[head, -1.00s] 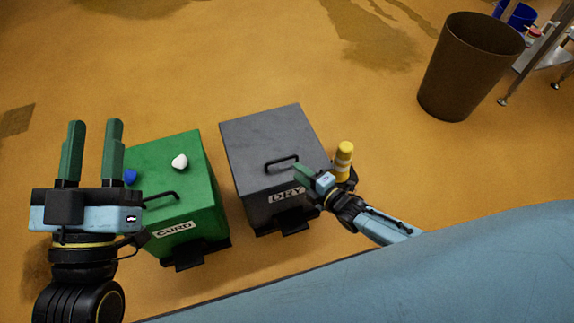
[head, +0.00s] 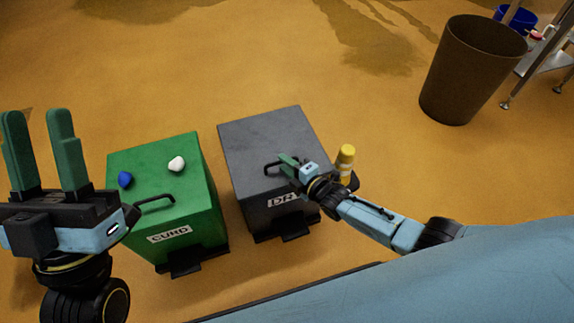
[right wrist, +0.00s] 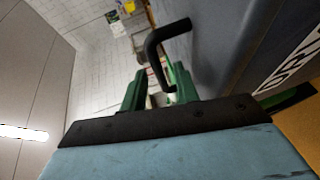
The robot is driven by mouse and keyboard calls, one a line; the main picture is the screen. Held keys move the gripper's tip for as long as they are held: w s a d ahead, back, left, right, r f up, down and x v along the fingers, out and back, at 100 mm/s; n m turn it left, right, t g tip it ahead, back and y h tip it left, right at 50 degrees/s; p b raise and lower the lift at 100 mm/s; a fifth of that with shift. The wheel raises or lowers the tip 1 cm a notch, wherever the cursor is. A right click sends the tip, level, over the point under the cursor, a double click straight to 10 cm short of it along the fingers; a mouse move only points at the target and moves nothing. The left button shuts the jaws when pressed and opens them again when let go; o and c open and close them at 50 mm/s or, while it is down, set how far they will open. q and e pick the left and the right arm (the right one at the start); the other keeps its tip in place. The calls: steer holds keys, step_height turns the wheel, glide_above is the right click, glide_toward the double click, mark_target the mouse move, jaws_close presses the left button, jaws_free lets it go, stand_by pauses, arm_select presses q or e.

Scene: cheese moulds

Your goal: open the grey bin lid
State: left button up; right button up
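The grey bin (head: 283,205), labelled on its front, stands on the floor with its lid (head: 258,137) lying flat and closed. A black bar handle (head: 271,163) is on the lid near its front edge. My right gripper (head: 287,160) is at the right end of this handle. In the right wrist view the handle (right wrist: 153,48) reaches down toward the gap between the green fingers (right wrist: 157,78), which stand apart. I cannot tell whether they touch it. My left gripper (head: 37,113) is open and empty, left of the green bin, pointing up.
A green bin (head: 160,215) stands left of the grey one, with a blue lump (head: 125,180) and a white lump (head: 177,163) on its lid. A yellow object (head: 346,158) is right of the grey bin. A brown bin (head: 468,75) stands at back right.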

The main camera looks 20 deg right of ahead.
jaws_close()
